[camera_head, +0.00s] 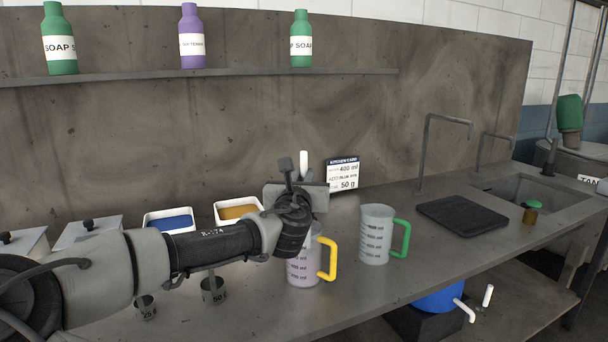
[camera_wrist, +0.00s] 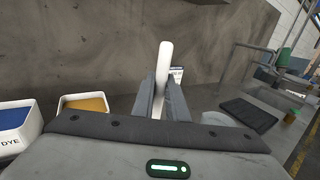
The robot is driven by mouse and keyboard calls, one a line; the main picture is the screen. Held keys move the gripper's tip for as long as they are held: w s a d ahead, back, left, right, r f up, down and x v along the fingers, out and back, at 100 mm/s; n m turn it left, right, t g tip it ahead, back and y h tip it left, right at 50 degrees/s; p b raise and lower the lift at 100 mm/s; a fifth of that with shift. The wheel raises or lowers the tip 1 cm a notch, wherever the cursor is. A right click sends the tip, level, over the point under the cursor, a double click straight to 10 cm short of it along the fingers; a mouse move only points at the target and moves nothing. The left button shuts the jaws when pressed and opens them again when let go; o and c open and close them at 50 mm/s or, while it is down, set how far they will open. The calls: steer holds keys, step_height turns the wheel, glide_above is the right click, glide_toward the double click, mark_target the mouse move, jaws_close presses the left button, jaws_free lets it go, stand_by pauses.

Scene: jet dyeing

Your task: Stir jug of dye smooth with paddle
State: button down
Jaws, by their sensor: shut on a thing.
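My gripper (camera_wrist: 161,88) is shut on the white paddle (camera_wrist: 165,58), whose rounded upper end sticks up between the fingers. The paddle's top also shows above my gripper in the head view (camera_head: 304,160). A jug with a yellow handle (camera_head: 303,271) and measuring marks stands upright on the counter, directly below my gripper. It looks pale purple; my wrist hides part of its rim. The paddle's lower end is hidden, so I cannot tell how deep it reaches. A second, greyish jug with a green handle (camera_head: 375,240) stands to its right.
A white tray of blue powder (camera_head: 170,221) and one of orange powder (camera_head: 238,211) stand at the back left. Small measuring cups (camera_head: 213,291) are in front. A recipe card (camera_head: 342,176) leans at the wall. A black mat (camera_head: 462,217) lies before the sink (camera_head: 530,190).

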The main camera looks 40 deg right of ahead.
steer(key=shift+f+b, duration=2.5)
steer(key=shift+f, duration=1.1)
steer(key=shift+s, duration=0.1)
